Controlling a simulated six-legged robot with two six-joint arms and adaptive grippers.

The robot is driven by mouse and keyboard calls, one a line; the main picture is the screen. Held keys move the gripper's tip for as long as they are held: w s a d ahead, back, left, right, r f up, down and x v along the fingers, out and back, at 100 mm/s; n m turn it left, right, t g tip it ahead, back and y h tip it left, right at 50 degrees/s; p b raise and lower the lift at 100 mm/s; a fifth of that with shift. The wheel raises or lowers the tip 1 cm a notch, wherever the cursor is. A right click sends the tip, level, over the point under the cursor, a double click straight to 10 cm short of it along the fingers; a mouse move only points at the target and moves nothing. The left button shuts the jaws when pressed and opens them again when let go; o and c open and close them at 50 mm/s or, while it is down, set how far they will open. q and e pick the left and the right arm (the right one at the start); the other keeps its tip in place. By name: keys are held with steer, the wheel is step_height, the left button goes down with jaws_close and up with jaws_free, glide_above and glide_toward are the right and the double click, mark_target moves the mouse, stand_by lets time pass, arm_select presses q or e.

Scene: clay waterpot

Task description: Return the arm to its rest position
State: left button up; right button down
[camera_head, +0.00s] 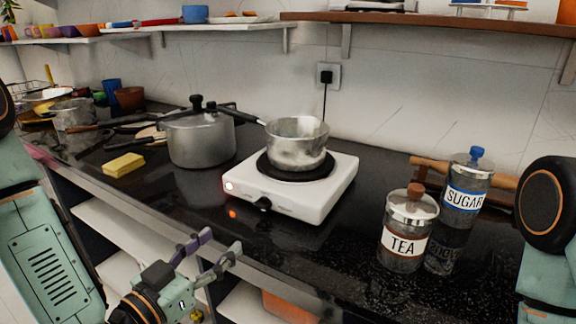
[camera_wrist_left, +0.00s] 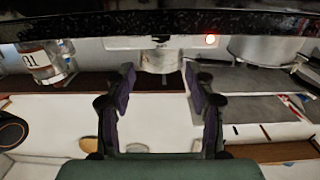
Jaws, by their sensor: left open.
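My left gripper (camera_head: 220,243) is open and empty, in front of the counter's front edge and below the hot plate in the head view. Its two fingers also show spread apart in the left wrist view (camera_wrist_left: 158,76), with nothing between them. My left arm comes in from the lower left, bent at the elbow. Part of my right arm shows at the right edge of the head view, but its gripper is out of view.
A white hot plate (camera_head: 328,195) with a lit red lamp carries a metal saucepan (camera_head: 297,147). A large lidded pot (camera_head: 201,142) and yellow sponge (camera_head: 123,165) stand left. A tea jar (camera_head: 404,250) and sugar jar (camera_head: 464,200) stand right. Open shelves (camera_head: 125,238) lie below the counter.

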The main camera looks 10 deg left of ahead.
arm_select(q)
steer(key=s+f+n+g+y, duration=0.1)
steer(key=s+f+g, duration=0.2)
steer(key=f, duration=0.3)
steer(key=s+a+f+n+g+y, duration=0.1)
steer(key=s+f+n+g, duration=0.15)
steer(key=f, duration=0.35)
steer(key=s+f+n+g+y, duration=0.1)
steer(key=s+f+g+y, duration=0.1)
steer(key=s+f+g, duration=0.3)
steer(key=s+a+f+g+y+p, duration=0.1)
steer(key=s+f+g, duration=0.5)
steer(key=s, duration=0.9)
step_height(320, 180, down, 3)
steer(key=shift+s+a+f+y, duration=0.2)
steer(key=shift+s+a+y, duration=0.1)
steer(key=shift+y, duration=0.3)
